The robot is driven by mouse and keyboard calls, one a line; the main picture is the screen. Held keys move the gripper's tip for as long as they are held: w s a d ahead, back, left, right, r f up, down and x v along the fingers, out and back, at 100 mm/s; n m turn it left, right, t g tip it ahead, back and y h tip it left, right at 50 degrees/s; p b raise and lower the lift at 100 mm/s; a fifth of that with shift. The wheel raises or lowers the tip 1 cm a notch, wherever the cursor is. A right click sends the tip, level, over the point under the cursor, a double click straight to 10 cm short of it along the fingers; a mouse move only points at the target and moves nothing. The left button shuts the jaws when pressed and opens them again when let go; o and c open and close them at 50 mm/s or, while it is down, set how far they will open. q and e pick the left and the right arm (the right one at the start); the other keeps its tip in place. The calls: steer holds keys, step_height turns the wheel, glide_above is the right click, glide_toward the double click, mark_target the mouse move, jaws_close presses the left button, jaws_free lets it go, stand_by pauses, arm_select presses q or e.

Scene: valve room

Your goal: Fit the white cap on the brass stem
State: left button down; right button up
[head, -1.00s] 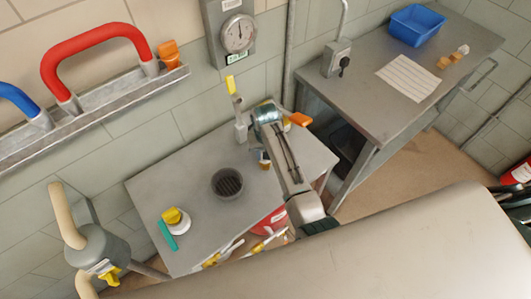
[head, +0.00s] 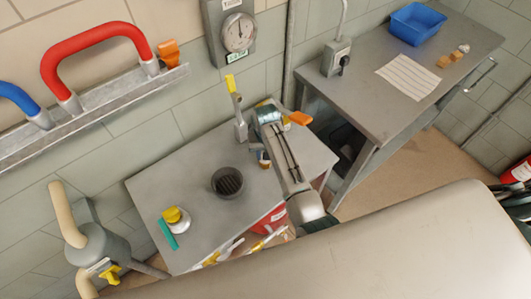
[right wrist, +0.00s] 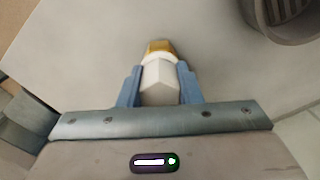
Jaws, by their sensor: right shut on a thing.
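The white cap (right wrist: 160,82) is between the blue fingers of my right gripper (right wrist: 158,74) in the right wrist view. A brass-coloured piece (right wrist: 160,46), likely the brass stem, shows just beyond the cap, in line with it. The two look in contact, but I cannot tell how far the cap sits on it. In the head view my right gripper (head: 263,156) is low over the right part of the grey bench, and my arm partly hides it. My left gripper is not in view.
The grey bench (head: 190,230) has a round drain (head: 228,183), a yellow-and-white object (head: 177,219) and a teal piece (head: 167,235). A yellow-handled fitting (head: 238,110) stands at its back. The right table (head: 375,115) holds a blue bin (head: 417,25) and a paper sheet (head: 412,79).

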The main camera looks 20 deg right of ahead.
steer(key=shift+f, duration=0.35)
stand_by(0.6)
steer(key=o, duration=1.4)
steer(key=shift+r, duration=3.55)
